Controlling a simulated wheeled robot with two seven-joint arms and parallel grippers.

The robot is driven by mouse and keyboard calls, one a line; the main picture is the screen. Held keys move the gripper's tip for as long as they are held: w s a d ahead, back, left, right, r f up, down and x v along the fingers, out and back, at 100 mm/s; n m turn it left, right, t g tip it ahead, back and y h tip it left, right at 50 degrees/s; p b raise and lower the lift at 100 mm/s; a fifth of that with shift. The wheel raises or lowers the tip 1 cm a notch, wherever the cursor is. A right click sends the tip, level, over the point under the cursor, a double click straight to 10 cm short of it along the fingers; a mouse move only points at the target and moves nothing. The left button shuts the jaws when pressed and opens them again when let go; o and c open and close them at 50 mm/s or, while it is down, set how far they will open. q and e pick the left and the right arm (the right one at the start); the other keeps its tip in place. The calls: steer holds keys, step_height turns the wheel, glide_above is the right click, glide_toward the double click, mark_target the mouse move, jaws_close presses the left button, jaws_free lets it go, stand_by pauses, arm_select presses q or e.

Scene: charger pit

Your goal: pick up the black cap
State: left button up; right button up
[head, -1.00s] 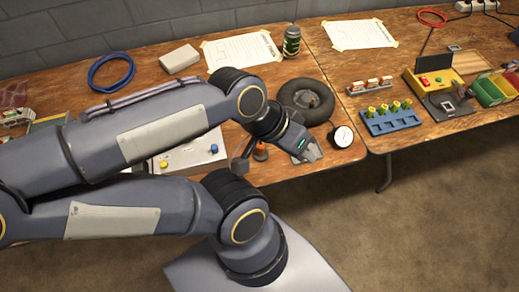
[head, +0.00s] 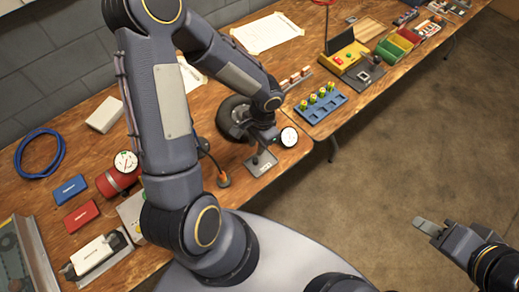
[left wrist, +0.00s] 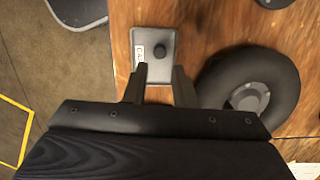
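A small round black cap (left wrist: 160,50) stands on a grey plate (left wrist: 139,70) with a white label, near the table edge. The plate also shows in the head view (head: 262,168), where the cap is hard to make out. My left gripper (left wrist: 160,68) points at the plate with its two fingers apart and nothing between them. In the left wrist view the cap appears just beyond the fingertips, roughly centred between them. In the head view the left gripper (head: 262,149) is above the plate. My right gripper (head: 425,223) is over the floor, away from the table; its finger gap is unclear.
A black tyre-like ring (left wrist: 270,75) lies right beside the plate. An orange-based item (head: 223,181) is to the left. A blue rack (head: 320,108) with several green-yellow pieces is further right.

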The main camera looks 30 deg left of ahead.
mark_target(256, 159)
arm_select(q)
step_height(256, 159, down, 8)
steer(key=shift+s+a+p, duration=0.15)
steer(key=shift+p, duration=0.2)
steer(key=shift+c, duration=0.2)
jaws_close()
